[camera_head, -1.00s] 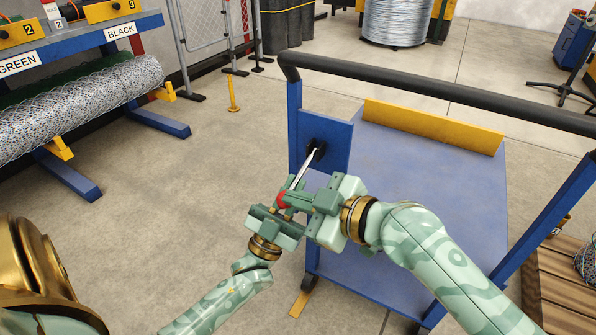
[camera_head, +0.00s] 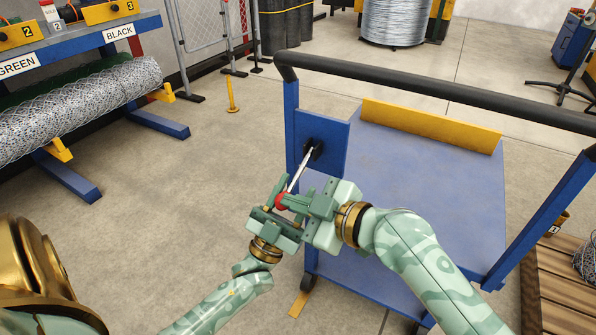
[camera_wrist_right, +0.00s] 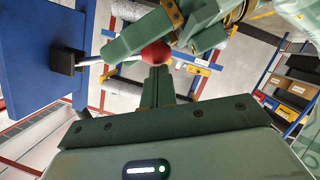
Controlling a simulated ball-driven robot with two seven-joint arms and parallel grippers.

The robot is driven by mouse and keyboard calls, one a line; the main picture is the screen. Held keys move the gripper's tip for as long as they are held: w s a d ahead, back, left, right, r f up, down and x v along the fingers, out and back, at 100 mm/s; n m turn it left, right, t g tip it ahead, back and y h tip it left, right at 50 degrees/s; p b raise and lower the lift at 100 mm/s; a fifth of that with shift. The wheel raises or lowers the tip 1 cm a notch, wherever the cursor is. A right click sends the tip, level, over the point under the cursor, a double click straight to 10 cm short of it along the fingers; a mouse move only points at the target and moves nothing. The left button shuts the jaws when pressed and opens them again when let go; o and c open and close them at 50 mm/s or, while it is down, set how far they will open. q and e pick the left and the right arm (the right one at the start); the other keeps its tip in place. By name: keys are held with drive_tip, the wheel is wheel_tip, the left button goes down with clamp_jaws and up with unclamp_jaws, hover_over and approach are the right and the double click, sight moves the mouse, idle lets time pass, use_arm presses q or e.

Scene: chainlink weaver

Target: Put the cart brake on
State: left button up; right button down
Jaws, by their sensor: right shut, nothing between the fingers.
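The cart's brake lever is a silver rod (camera_head: 300,171) with a red knob (camera_head: 281,202). It slants down and left from a black pivot (camera_head: 313,149) on the cart's blue side plate (camera_head: 330,137). My left gripper (camera_head: 272,207) is at the knob from below left; its fingers are beside the knob, and whether they grip it is unclear. My right gripper (camera_head: 289,199) is shut and empty, its fingertips against or very near the knob. In the right wrist view the knob (camera_wrist_right: 156,53) sits just beyond my right fingertips (camera_wrist_right: 157,72), with left gripper parts close above.
The blue cart (camera_head: 420,190) has a black handle bar (camera_head: 430,90) across its top and a yellow back rail (camera_head: 432,127). A rack with wire mesh rolls (camera_head: 85,105) stands left. A wooden pallet (camera_head: 560,280) is right.

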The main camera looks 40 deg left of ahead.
use_arm(q)
drive_tip(key=shift+s+a+r, duration=0.2)
drive_tip(key=shift+a, duration=0.2)
use_arm(e)
drive_tip(key=shift+a+f, duration=0.15)
drive_tip(key=shift+a, duration=0.05)
use_arm(q)
drive_tip(key=s+d+f+m+g+h, duration=0.1)
drive_tip(key=s+d+f+g, duration=0.3)
drive_tip(key=s+f, duration=0.5)
drive_tip(key=s+d+f+m+g+h, duration=0.1)
drive_tip(key=s+d+f+m+g, duration=0.15)
drive_tip(key=s+f+g, duration=0.6)
drive_tip(key=s+d+f+m+g+h, duration=0.1)
drive_tip(key=s+d+f+g+h, duration=0.3)
drive_tip(key=f, duration=0.9)
drive_tip(key=s+a+f+g+y, duration=0.1)
drive_tip(key=s+f+g+y, duration=0.35)
drive_tip(key=s, duration=0.55)
drive_tip(key=s+a+f+g+y, duration=0.1)
drive_tip(key=s+a+g+y, duration=0.1)
drive_tip(key=s+a+g, duration=0.35)
drive_tip(key=w+r, duration=0.1)
drive_tip(key=d+r+m+b, duration=0.1)
drive_tip(key=r, duration=0.1)
drive_tip(key=shift+w+y, duration=0.35)
drive_tip(key=shift+w, duration=0.05)
use_arm(e)
drive_tip(key=shift+f, duration=0.25)
drive_tip(key=shift+w+d, duration=0.1)
